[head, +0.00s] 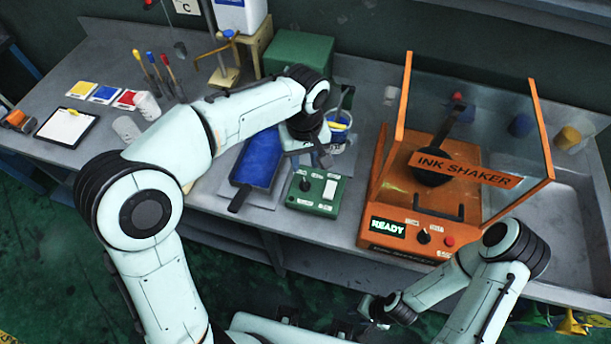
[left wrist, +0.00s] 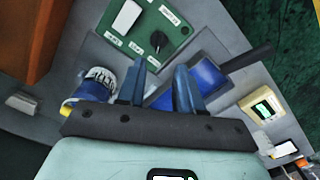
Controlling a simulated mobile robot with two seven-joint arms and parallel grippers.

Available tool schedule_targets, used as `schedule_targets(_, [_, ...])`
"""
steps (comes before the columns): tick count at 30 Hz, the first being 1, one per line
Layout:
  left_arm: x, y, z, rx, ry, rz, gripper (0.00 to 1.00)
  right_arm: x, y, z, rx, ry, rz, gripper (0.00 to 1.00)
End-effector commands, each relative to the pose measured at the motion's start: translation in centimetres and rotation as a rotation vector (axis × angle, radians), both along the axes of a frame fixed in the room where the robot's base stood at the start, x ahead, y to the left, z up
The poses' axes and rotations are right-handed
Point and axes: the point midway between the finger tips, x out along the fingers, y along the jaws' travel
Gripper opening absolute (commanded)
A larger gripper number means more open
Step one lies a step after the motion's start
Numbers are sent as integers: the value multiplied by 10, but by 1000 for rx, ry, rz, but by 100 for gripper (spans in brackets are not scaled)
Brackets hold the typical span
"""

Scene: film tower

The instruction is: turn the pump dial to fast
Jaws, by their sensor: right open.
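The green pump box (head: 326,205) sits on the bench front, left of the ink shaker. It has a black dial (head: 305,184) and a white rocker switch (head: 330,189); its labels are too small to read. In the left wrist view the dial (left wrist: 158,39) lies just beyond my left fingertips, and the green box (left wrist: 150,22) is at the top. My left gripper (left wrist: 161,66) is open and empty, above the bench behind the box; it also shows in the head view (head: 318,157). My right gripper (head: 368,308) is low in front of the bench, small and partly hidden, open.
The orange ink shaker (head: 408,231) reads READY and has its own knob (head: 424,236) and red button. A blue ink tray (head: 258,158) lies left of the box, and a blue ink tin (head: 340,140) stands behind it. The bench between box and shaker is narrow.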

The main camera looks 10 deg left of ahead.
Motion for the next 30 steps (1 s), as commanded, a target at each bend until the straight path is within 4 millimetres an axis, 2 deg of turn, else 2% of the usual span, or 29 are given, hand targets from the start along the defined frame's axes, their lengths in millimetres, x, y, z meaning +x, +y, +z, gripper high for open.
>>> schedule_targets(1, [-1, 0, -15, 2, 7, 0, 35, -2, 0, -4, 0, 2, 0, 43])
schedule_targets(6, [-1, 0, -50, 3, 6, 0, 35, -5, 0, -9, 0, 6, 0, 43])
schedule_targets(12, [0, 0, -81, 2, 3, -2, 35, -7, 0, -12, -1, 8, 0, 43])
schedule_targets(18, [0, 0, -93, 1, 0, -1, 35, -7, 0, -13, -1, 8, 0, 43])
schedule_targets(26, [0, 0, -94, 0, -1, -1, 35, -7, 0, -12, -1, 8, 0, 43])
schedule_targets(27, [0, 0, -94, 0, -1, -1, 29, -7, 0, -12, -1, 8, 0, 43])
schedule_targets(30, [0, 0, -94, 0, -1, -1, 0, -7, 0, -12, -1, 8, 0, 43])
